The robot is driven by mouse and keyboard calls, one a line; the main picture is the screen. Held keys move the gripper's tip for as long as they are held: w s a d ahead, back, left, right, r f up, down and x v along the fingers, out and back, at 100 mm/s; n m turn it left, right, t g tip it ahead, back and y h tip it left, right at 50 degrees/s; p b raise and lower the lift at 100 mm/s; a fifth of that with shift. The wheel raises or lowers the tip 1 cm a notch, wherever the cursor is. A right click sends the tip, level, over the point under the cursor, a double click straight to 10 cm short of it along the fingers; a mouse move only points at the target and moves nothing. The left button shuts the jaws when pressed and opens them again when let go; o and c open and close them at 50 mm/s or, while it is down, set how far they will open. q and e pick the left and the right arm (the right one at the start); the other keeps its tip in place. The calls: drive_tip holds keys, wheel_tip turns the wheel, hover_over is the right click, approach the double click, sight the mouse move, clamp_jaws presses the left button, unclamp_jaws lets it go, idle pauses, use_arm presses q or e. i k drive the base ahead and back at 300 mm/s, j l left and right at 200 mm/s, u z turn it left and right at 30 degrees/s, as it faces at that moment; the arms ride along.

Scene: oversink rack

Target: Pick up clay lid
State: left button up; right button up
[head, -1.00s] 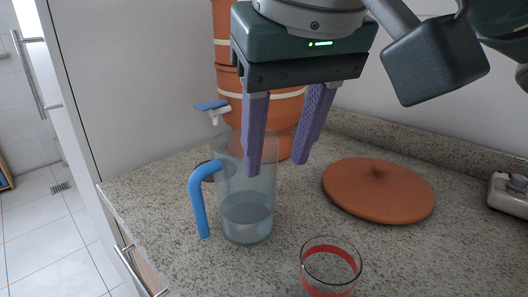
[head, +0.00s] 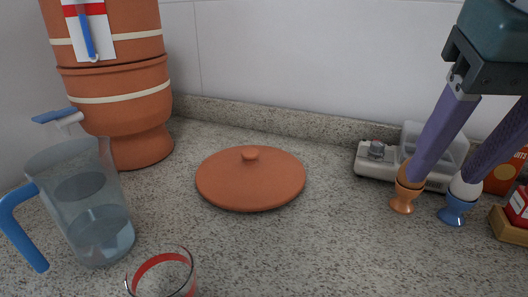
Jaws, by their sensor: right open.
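The clay lid (head: 250,182) is a round, flat terracotta disc with a small knob on top. It lies knob up on the speckled stone counter, near the middle of the head view, with nothing touching it. My right gripper (head: 443,176) is at the upper right, well to the right of the lid. Its two purple fingers point down and are apart, with nothing seen held between them. They overlap two egg cups in the picture; whether they touch these I cannot tell. My left gripper is out of view.
A clay water filter (head: 118,110) stands at the back left. A water pitcher (head: 85,205) with a blue handle and a red-banded glass (head: 163,275) stand front left. An orange egg cup (head: 403,200), a blue egg cup (head: 456,211) and a grey appliance (head: 375,163) stand right. Counter around the lid is clear.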

sight(250, 177)
drive_tip(key=i+j+u, duration=0.1)
drive_tip(key=u, duration=0.3)
drive_tip(key=i+j+u, duration=0.15)
drive_tip(key=u, duration=0.2)
drive_tip(key=j, duration=0.1)
